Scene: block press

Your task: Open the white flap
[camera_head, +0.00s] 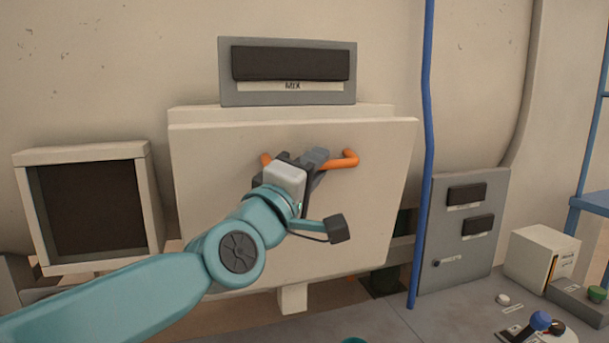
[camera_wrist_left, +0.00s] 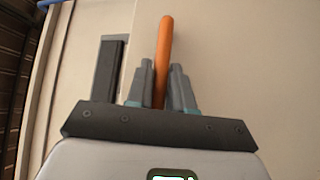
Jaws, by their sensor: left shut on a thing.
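The white flap (camera_head: 370,205) is a large pale panel in the middle of the head view, below a grey unit labelled MIX. An orange bar handle (camera_head: 349,160) is fixed across its upper part. My left gripper (camera_head: 312,165) is at the handle, its fingers shut on the bar. In the left wrist view the orange handle (camera_wrist_left: 164,60) runs between the two fingers of my left gripper (camera_wrist_left: 160,90). My left wrist hides the middle of the handle and part of the flap. My right gripper is not in view.
The grey MIX unit (camera_head: 287,98) is just above the flap. A dark-screened box (camera_head: 148,200) stands at the left. A blue vertical pipe (camera_head: 426,130) runs close to the flap's right side. A grey switch panel (camera_head: 460,265) and joysticks (camera_head: 540,321) are at the right.

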